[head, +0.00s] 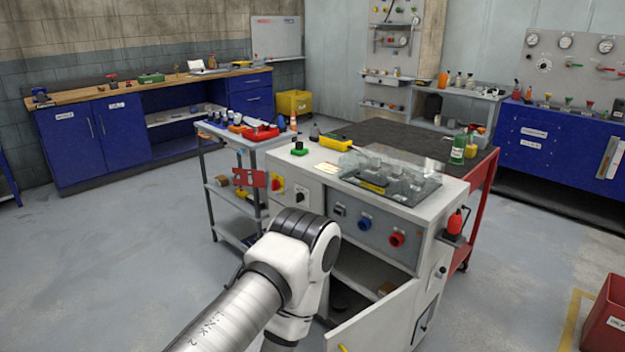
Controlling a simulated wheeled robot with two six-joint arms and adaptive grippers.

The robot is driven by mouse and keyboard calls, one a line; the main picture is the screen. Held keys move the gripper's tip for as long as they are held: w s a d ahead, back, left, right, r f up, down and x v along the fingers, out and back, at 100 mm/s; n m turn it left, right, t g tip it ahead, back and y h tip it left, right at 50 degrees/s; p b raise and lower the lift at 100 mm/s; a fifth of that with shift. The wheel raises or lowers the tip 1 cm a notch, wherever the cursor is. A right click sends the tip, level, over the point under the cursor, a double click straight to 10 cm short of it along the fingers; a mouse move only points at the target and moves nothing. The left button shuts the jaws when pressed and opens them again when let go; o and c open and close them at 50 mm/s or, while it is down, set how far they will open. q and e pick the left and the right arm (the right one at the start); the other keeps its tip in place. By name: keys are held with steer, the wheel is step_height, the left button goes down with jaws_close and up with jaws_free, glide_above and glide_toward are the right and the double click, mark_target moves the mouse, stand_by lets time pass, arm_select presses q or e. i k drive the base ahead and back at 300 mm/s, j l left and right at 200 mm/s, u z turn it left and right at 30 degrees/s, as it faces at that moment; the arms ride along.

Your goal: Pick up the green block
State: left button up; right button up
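A small green block-like piece (299,152) with a dark upper part sits at the back left corner of the grey machine cabinet's top (300,166). A green box (151,78) also stands on the far wooden workbench. I cannot tell for sure which of these is the green block. A white arm link of mine with a dark joint rises from the bottom, in front of the cabinet. No gripper shows in the head view.
A yellow case (335,142) and a clear cover (392,175) are on the cabinet top. The cabinet's lower door (378,325) hangs open. A tool cart (235,190) with a red tray (261,133) stands at left. A red bin (606,320) is at far right. Floor at left is clear.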

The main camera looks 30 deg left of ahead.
mark_target(299, 150)
steer(key=i+j+z, duration=0.1)
steer(key=i+j, duration=0.15)
steer(key=i+j+z, duration=0.1)
steer(key=j, duration=0.35)
steer(key=i+j+z, duration=0.1)
steer(key=i+j, duration=0.25)
